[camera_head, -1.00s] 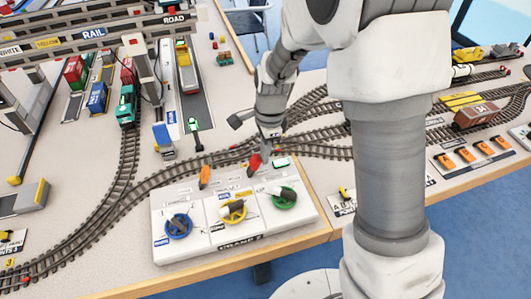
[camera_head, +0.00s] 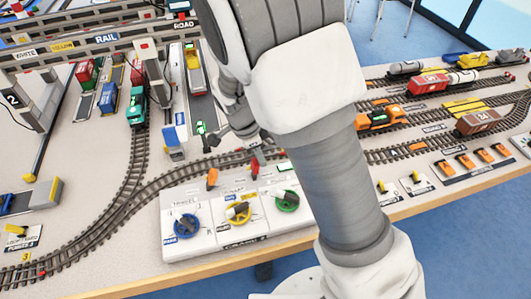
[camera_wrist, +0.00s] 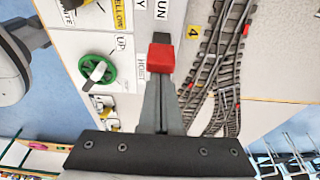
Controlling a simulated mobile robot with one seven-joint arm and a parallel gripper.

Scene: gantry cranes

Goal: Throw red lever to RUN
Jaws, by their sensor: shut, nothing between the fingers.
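The red lever (camera_head: 255,168) stands at the back edge of the white crane control panel (camera_head: 204,238), right of an orange lever (camera_head: 212,179). In the wrist view its red block-shaped handle (camera_wrist: 160,58) is just beyond my fingertips, below a partly cut-off label ending in "UN" (camera_wrist: 161,10). My gripper (camera_head: 259,156) is shut and empty, at the far side of the red lever. In the wrist view my fingertips (camera_wrist: 160,76) are against or very close to the handle; I cannot tell which. The lever's slot is mostly hidden.
Blue (camera_head: 187,225), yellow (camera_head: 239,212) and green (camera_head: 287,200) knobs sit on the panel. Train track (camera_head: 140,208) curves close behind it. Trucks and rail cars stand at the back left. An orange locomotive (camera_head: 380,118) stands right of my arm.

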